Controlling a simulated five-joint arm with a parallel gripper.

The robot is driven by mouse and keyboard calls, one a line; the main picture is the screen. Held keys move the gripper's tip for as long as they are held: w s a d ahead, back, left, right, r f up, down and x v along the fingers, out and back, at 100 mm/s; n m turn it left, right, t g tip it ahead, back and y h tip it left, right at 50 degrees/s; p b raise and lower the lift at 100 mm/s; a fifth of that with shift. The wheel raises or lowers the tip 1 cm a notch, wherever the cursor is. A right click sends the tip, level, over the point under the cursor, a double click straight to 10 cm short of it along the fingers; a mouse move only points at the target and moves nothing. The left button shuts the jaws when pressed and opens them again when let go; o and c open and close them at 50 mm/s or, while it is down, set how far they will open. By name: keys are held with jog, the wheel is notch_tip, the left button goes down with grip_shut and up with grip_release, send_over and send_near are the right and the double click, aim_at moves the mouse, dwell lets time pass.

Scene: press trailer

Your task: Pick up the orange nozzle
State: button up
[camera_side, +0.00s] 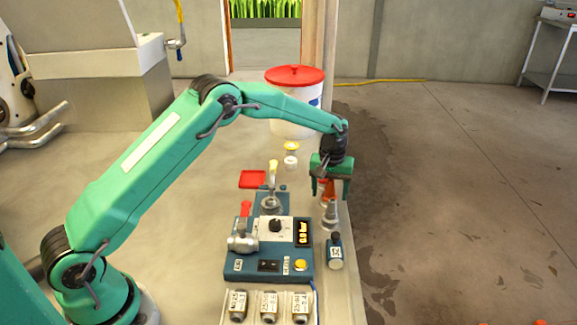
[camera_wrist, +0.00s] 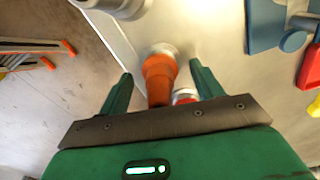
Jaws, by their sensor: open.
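The orange nozzle (camera_side: 327,187) stands near the right edge of the bench, just behind a grey metal fitting. In the wrist view the orange nozzle (camera_wrist: 158,78) lies between the two green fingers, with a pale round part at its far end. My gripper (camera_side: 330,194) is open and points down over the nozzle, a finger on either side. In the wrist view my gripper (camera_wrist: 160,76) shows a gap between each finger and the nozzle. The nozzle's lower end is partly hidden in the side view.
A blue control box (camera_side: 268,262) with a display stands left of the nozzle. Several labelled fittings (camera_side: 269,306) line the front. A white bucket with a red lid (camera_side: 296,75) is behind. A red-and-white piece (camera_wrist: 184,96) sits close beside the nozzle.

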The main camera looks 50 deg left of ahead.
aim_at(324, 194)
dwell(0.3)
jog(key=c, duration=1.2)
jog(key=shift+o, duration=0.2)
jog(key=shift+r, duration=0.1)
jog(key=shift+r, duration=4.95)
jog(key=s+a, duration=0.4)
jog(key=s, duration=0.3)
jog(key=s+a, duration=0.4)
jog(key=s, duration=0.3)
jog(key=shift+s+a+r, duration=0.2)
jog(key=shift+s+a, duration=0.05)
